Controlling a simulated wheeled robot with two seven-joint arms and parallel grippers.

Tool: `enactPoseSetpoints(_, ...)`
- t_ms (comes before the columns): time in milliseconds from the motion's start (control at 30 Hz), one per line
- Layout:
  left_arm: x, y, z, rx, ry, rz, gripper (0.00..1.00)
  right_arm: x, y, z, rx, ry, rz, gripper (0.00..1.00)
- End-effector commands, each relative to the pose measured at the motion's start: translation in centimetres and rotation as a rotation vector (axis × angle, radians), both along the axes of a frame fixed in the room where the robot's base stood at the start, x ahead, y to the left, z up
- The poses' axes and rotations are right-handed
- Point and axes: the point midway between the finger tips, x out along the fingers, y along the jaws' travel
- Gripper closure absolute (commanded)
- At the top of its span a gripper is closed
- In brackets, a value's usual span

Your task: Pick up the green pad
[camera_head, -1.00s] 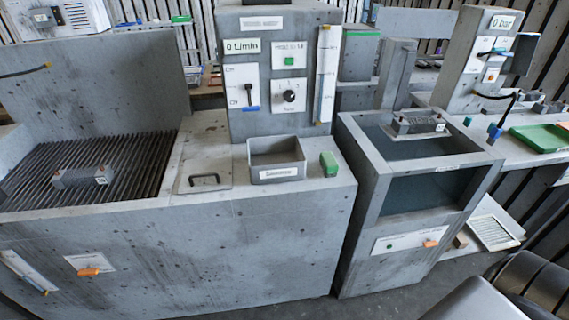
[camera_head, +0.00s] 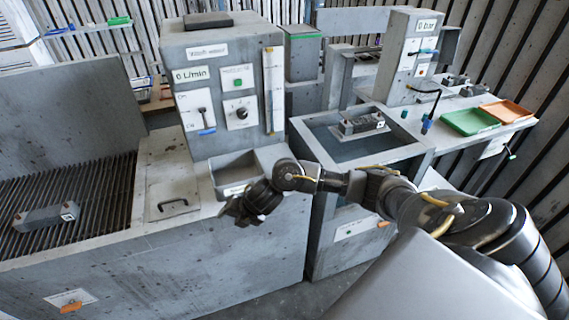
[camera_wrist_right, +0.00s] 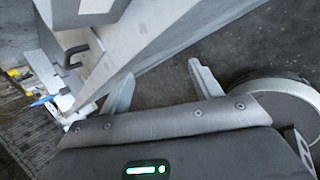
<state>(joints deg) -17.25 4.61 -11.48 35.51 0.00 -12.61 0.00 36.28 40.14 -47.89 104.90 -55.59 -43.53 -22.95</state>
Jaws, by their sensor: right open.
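The green pad does not show now in either view. Where it stood on the counter, just right of the grey open bin (camera_head: 232,168), my right arm covers the spot in the head view. My right gripper (camera_head: 240,214) is over the front edge of the counter, in front of the bin, pointing left. In the right wrist view its two fingers (camera_wrist_right: 162,88) stand wide apart with nothing between them. My left gripper is not in view.
The panel box (camera_head: 228,100) with switches rises behind the bin. A slatted grate (camera_head: 95,215) with a grey metal part (camera_head: 45,218) lies at left. A water tank (camera_head: 330,142) stands at right, then a green tray (camera_head: 468,121) and an orange tray (camera_head: 508,111).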

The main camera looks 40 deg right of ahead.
Motion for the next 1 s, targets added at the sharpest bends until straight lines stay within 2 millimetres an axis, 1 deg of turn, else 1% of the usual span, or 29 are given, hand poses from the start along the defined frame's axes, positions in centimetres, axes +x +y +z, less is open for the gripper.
enactPoseSetpoints(33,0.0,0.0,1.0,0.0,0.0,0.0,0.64,0.4,-1.7,3.2,-0.099,-0.046,0.079,0.36)
enactPoseSetpoints(67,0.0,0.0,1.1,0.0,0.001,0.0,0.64,0.6,-2.8,4.2,-0.158,-0.058,0.123,0.36)
enactPoseSetpoints(100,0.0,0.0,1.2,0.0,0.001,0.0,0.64,0.9,-4.6,5.2,-0.232,-0.064,0.173,0.36)
enactPoseSetpoints(167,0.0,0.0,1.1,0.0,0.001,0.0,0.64,1.4,-7.6,6.2,-0.329,-0.049,0.225,0.36)
enactPoseSetpoints(200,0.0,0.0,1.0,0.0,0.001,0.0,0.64,1.7,-9.6,6.8,-0.379,-0.027,0.247,0.36)
enactPoseSetpoints(300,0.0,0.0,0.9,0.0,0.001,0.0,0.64,2.0,-14.2,8.4,-0.477,0.029,0.283,0.36)
enactPoseSetpoints(400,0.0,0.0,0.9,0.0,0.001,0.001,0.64,1.8,-18.0,9.9,-0.543,0.084,0.299,0.36)
enactPoseSetpoints(500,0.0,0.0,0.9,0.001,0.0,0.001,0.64,1.5,-20.5,11.0,-0.58,0.125,0.303,0.36)
enactPoseSetpoints(600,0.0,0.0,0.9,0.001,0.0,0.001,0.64,1.2,-21.7,11.5,-0.595,0.148,0.308,0.36)
enactPoseSetpoints(733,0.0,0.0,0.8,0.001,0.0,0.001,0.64,1.1,-22.0,11.5,-0.598,0.154,0.31,0.36)
enactPoseSetpoints(833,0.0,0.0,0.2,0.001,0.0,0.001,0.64,1.5,-22.0,10.3,-0.595,0.155,0.307,0.36)
enactPoseSetpoints(1000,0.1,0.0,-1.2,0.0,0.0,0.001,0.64,2.4,-22.4,7.6,-0.594,0.154,0.307,0.36)
